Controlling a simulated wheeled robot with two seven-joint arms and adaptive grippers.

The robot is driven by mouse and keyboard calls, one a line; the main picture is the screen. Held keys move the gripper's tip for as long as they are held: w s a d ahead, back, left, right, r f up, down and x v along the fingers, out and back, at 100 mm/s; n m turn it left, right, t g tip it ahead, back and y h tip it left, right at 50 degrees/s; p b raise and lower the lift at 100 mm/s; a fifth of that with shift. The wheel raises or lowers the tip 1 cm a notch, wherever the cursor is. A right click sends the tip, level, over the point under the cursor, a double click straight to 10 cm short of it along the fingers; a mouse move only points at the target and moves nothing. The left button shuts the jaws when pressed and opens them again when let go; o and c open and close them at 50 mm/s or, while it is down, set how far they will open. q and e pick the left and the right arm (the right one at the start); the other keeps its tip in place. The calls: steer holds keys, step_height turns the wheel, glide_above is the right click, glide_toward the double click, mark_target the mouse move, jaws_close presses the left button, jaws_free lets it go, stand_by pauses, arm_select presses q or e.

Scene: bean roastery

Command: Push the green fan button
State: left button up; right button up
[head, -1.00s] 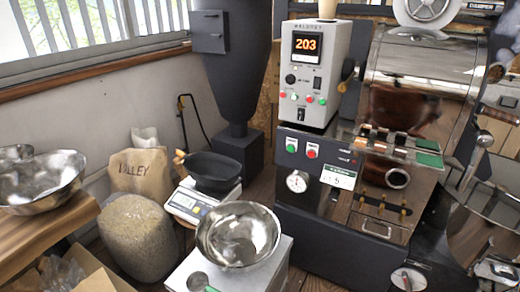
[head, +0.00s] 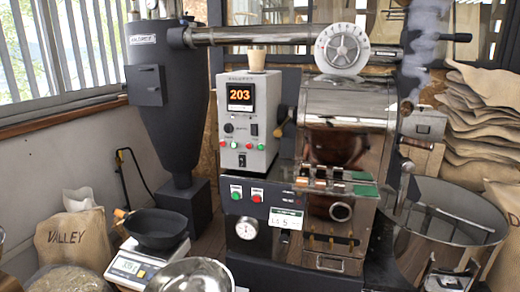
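The roaster's dark front panel (head: 270,212) carries a round green button (head: 236,191) at the left and a red button (head: 257,195) to its right. Small labels sit above both, too small to read. The grey control box (head: 246,120) above shows 203 in orange and has a row of small red and green buttons (head: 234,145) under its dial. I cannot read which green button is the fan's. Nothing covers either set of buttons. Neither of my grippers is in view.
A scale (head: 140,265) with a black pan (head: 153,228) and a steel bowl (head: 190,276) stand in front at the left. A steel cooling bin (head: 450,225) is at the right. The space directly before the button panel looks clear.

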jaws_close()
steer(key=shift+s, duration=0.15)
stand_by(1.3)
